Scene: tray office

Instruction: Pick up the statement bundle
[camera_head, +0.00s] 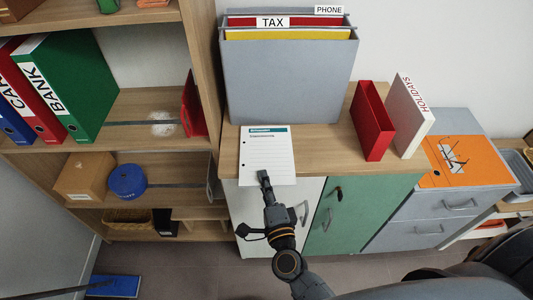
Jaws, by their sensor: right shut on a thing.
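The statement bundle (267,150) is a white lined sheet or stack with a dark green header strip and punched holes along its left side. It lies on the wooden top of the low cabinet, in front of the grey file box. My right gripper (264,177) is at the bundle's front edge and is shut on it. The jaws cover a small part of that edge. I cannot tell whether the bundle is lifted off the wood. My left gripper is not in view.
The grey file box (285,80) with a TAX tab stands behind. A red holder (373,122) and a white HOLIDAYS binder (406,117) stand to the right. A wooden shelf unit (205,60) borders the left. The cabinet top (325,140) is clear between bundle and red holder.

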